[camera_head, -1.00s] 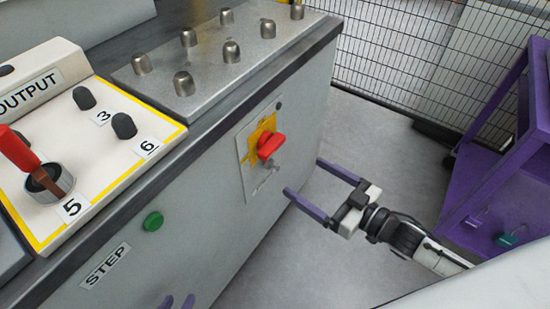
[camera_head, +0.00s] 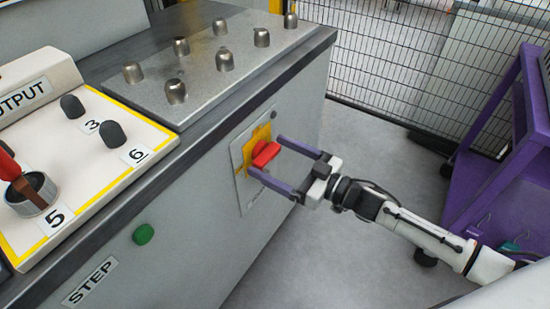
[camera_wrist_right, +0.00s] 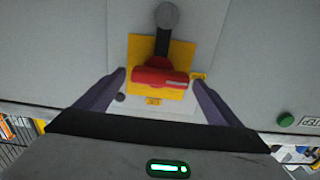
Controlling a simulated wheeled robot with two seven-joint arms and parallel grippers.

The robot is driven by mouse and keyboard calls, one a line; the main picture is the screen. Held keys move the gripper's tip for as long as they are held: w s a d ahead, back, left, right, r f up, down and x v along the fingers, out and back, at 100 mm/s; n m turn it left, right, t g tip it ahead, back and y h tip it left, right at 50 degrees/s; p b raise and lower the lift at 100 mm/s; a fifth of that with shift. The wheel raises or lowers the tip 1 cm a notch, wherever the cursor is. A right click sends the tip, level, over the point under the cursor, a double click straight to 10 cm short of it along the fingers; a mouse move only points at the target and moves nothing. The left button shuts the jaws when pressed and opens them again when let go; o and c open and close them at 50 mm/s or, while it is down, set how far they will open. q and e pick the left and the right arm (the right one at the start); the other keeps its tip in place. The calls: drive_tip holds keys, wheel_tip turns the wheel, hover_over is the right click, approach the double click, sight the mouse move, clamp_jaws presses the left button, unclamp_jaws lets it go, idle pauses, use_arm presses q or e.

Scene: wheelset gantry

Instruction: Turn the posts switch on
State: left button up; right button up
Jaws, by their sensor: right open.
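The posts switch is a red rotary knob (camera_head: 265,154) on a yellow plate (camera_head: 243,153), set in the grey cabinet's side. My right gripper (camera_head: 264,157) is open, with its two purple fingers pointing at the cabinet on either side of the red knob. In the right wrist view the red knob (camera_wrist_right: 158,80) lies between the open fingers (camera_wrist_right: 160,82), with its handle roughly crosswise and the yellow plate behind it. No contact between fingers and knob is visible. My left gripper is not in the current head view.
A green button (camera_head: 143,234) and a STEP label (camera_head: 90,282) are further left on the cabinet. Metal posts (camera_head: 225,60) stand on top beside the OUTPUT panel (camera_head: 90,170). A purple cart (camera_head: 490,190) stands at right; grey floor (camera_head: 330,240) lies between.

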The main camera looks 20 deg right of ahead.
drive_tip(key=c, duration=1.5)
